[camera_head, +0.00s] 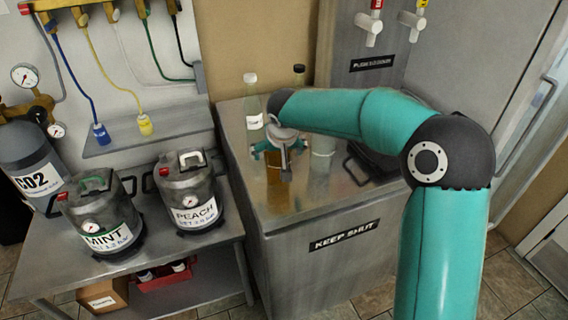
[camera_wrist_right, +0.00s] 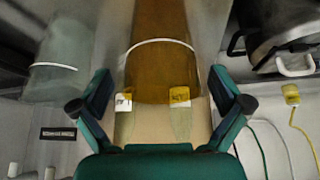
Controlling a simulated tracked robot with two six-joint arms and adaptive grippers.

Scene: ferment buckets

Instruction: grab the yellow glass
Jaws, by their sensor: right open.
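The yellow glass (camera_head: 278,193) is a tall amber glass standing upright on the metal counter, partly hidden behind my right gripper (camera_head: 279,150). In the right wrist view the yellow glass (camera_wrist_right: 160,60) lies straight ahead of the palm, with a pale ring around it. The right gripper (camera_wrist_right: 158,88) is open, one finger on each side of the near end of the glass, with gaps visible between fingers and glass. My left gripper is not in view.
A clear glass (camera_head: 321,160) stands close right of the yellow one. A pale bottle (camera_head: 253,105) and a dark-capped bottle (camera_head: 299,75) stand behind. The MINT keg (camera_head: 98,212) and PEACH keg (camera_head: 190,190) are on the lower bench at left. Taps (camera_head: 368,32) hang above.

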